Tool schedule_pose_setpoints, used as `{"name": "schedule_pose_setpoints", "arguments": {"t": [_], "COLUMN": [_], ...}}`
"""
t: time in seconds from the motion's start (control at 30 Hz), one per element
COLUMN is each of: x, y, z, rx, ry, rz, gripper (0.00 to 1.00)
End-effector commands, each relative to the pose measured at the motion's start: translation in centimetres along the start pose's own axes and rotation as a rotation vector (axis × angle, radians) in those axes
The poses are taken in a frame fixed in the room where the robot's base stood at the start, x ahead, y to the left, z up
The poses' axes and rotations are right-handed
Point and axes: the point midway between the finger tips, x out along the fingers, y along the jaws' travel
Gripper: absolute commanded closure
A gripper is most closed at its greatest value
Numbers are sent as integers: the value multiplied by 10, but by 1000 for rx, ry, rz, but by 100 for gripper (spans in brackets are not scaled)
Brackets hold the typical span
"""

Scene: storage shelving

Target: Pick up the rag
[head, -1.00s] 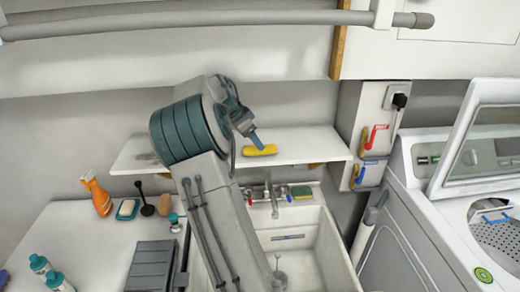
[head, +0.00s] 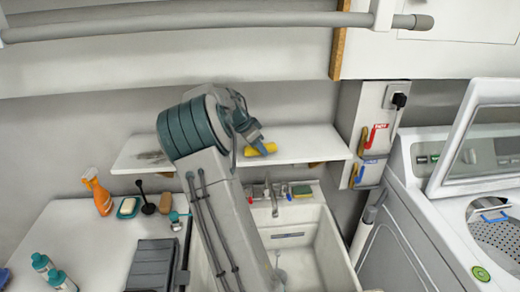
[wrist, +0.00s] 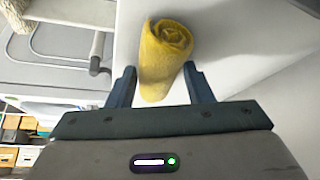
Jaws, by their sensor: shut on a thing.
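The rag (head: 258,150) is a rolled yellow cloth on the white wall shelf (head: 300,146). In the wrist view the rag (wrist: 166,44) shows its spiral end, and its body lies between the two fingers. My gripper (wrist: 160,76) is shut on the rag, with one finger on each side. In the head view my gripper (head: 262,147) reaches down to the rag and covers part of it. I cannot tell whether the rag is clear of the shelf surface.
Below are a sink (head: 310,245) with a faucet (head: 271,195) and a green-yellow sponge (head: 301,191). An orange spray bottle (head: 98,193) stands on the left counter. A washing machine (head: 425,215) is at right. A rail (head: 215,18) crosses above. The shelf's right part is clear.

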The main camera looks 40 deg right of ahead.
Motion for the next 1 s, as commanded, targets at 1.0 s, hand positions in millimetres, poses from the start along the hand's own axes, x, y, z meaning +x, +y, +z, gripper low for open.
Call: {"name": "schedule_pose_setpoints", "arguments": {"t": [1.0], "x": [-34], "y": [106], "z": [33], "rx": [-2], "ry": [-3], "rz": [-4], "gripper": [76]}}
